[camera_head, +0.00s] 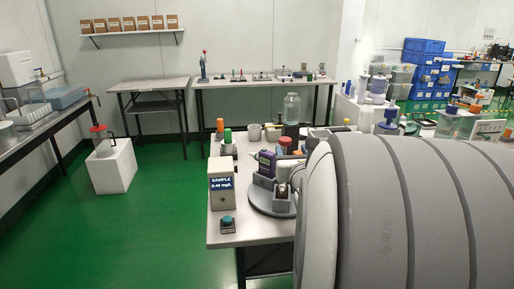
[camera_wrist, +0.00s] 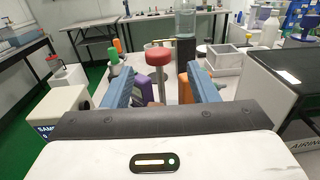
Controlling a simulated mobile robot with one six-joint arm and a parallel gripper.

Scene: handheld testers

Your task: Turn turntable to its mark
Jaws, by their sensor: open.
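The turntable (camera_head: 262,208) is a grey disc on the white bench, partly hidden by my arm in the head view. It carries grey stands, a purple handheld tester (camera_head: 267,163) and a pale device (camera_head: 283,190). A round red knob on a pale post (camera_wrist: 158,57) stands upright between my fingers in the wrist view, and I cannot tell how far beyond the fingertips it is. My gripper (camera_wrist: 160,70) is open, its two blue-grey fingers apart on either side of the knob. The purple tester also shows behind the left finger (camera_wrist: 141,87). I cannot make out the mark.
A box labelled SAMPLE (camera_head: 221,184) and a teal-topped button box (camera_head: 227,224) stand at the bench's front left. Orange-capped and green-capped bottles (camera_head: 228,143), a cup (camera_head: 254,132) and a glass jar (camera_head: 291,108) stand farther back. A grey open box (camera_wrist: 222,60) is at right.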

